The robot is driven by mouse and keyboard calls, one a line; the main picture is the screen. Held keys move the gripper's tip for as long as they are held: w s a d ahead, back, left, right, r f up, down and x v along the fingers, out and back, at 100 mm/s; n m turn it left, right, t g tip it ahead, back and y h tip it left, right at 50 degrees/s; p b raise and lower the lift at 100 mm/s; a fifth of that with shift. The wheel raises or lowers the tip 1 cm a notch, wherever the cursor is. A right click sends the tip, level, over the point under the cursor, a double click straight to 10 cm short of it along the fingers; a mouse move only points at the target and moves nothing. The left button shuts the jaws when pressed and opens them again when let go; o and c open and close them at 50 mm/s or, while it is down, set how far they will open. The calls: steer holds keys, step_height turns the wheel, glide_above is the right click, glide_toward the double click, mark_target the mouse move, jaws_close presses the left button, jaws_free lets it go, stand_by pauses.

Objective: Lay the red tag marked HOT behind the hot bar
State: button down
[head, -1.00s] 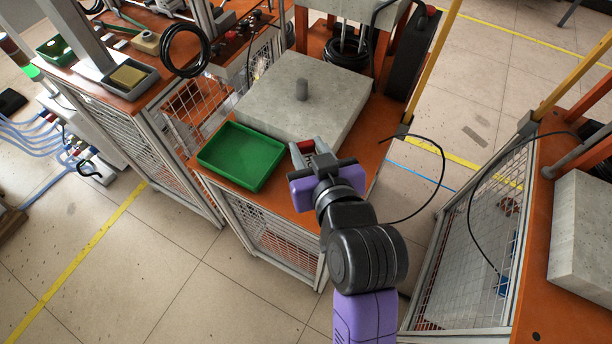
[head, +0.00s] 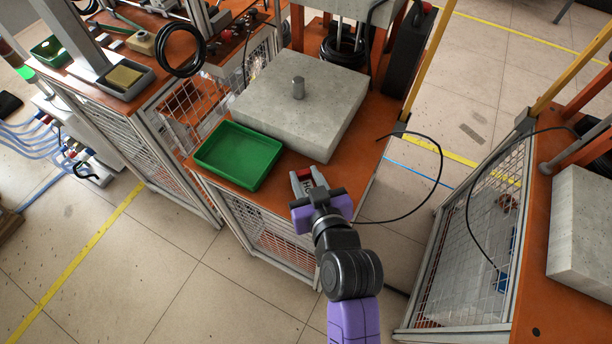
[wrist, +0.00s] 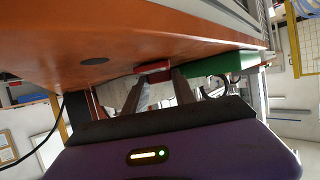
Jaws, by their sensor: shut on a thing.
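The hot bar (head: 298,88) is a short grey cylinder standing upright on a pale stone-like slab (head: 330,110) in the head view. My gripper (head: 310,176) is at the front right of the orange bench, in front of the slab and right of the green tray. It is shut on the red tag (head: 303,174), which shows between the two grey fingers. The tag also shows in the wrist view (wrist: 152,68) at the fingertips, close to the orange surface (wrist: 190,30). Its lettering cannot be read. The bar does not show clearly in the wrist view.
An empty green tray (head: 201,158) sits at the front left of the bench (head: 358,143). A press frame with orange posts (head: 297,30) stands behind the slab. A black cable (head: 438,180) loops off the bench's right side. The slab around the bar is bare.

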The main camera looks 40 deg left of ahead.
steer(key=shift+f, duration=0.15)
steer(key=c, duration=1)
jaws_free()
steer(key=v, duration=1.2)
steer(key=shift+b, duration=0.3)
